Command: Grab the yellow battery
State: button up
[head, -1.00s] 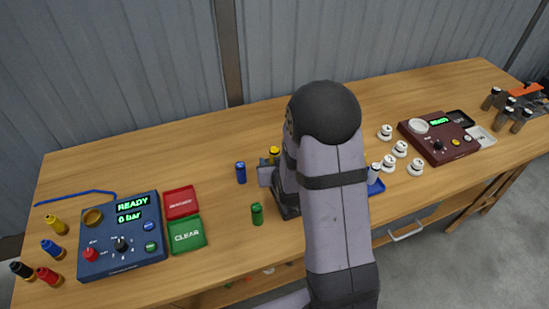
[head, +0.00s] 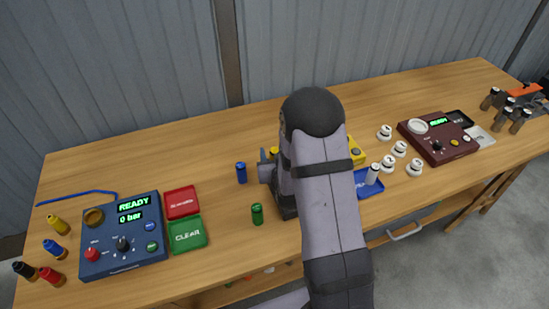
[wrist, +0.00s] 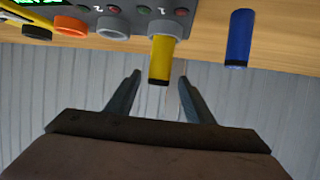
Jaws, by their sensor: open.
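The yellow battery (wrist: 162,58) is a yellow cylinder with a dark end. In the wrist view it lies between the lines of the two fingers, near their tips, with a gap on both sides. In the head view only a small yellow part (head: 274,152) shows beside my arm. My gripper (wrist: 159,78) is open and empty. In the head view a jaw of my gripper (head: 265,170) shows left of the arm; the rest is hidden.
A green cylinder (head: 257,214) and a blue box (head: 125,240) stand left of my arm.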

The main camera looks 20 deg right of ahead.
jog(key=shift+w, duration=0.1)
jog(key=shift+p+x, duration=1.2)
jog(key=shift+x, duration=1.3)
jog(key=shift+d+f, duration=0.1)
jog(key=shift+d, duration=0.05)
grip_shut()
